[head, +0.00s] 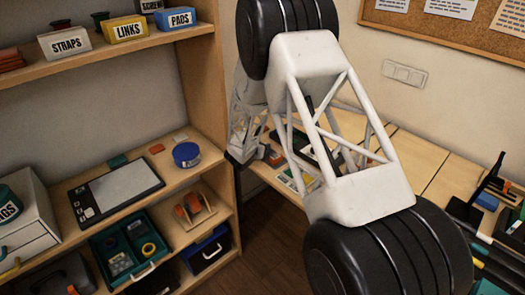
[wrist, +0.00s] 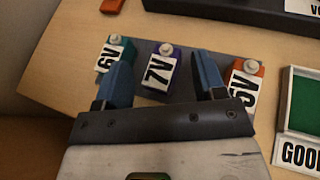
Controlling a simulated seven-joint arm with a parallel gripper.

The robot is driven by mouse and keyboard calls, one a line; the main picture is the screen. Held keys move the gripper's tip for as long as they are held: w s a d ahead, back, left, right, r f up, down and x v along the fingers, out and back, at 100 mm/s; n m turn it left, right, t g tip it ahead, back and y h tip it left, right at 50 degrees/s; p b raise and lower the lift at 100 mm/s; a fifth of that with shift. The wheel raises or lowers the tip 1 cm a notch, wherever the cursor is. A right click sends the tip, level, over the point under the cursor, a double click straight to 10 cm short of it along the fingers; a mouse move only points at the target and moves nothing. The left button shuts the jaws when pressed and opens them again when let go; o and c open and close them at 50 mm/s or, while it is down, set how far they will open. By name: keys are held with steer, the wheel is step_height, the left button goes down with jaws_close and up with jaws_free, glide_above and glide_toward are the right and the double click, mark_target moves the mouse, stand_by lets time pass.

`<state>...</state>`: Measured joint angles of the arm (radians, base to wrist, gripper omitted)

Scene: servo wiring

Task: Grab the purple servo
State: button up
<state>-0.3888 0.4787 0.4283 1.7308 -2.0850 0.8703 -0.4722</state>
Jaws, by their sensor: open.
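In the wrist view, the purple servo (wrist: 167,53) stands on a grey strip, with a white 7V label on its front and a pale round shaft on top. A green servo (wrist: 115,48) labelled 6V is to its left, and an orange servo (wrist: 246,72) labelled 5V is to its right. My gripper (wrist: 166,62) is open, its two blue fingers apart. The purple servo appears between the fingertips in the picture; contact and height difference cannot be judged. The left finger overlaps the lower part of the green servo. In the head view, my arm hides the servos.
A green-lined tray (wrist: 301,106) labelled GOOD lies right of the orange servo. A dark box (wrist: 235,14) lies beyond the servos, and a small orange piece (wrist: 112,5) is at the top left. In the head view, a wooden shelf (head: 190,90) stands left of my arm.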

steer(key=shift+x, duration=1.85)
steer(key=shift+c, duration=0.5)
steer(key=c, duration=0.9)
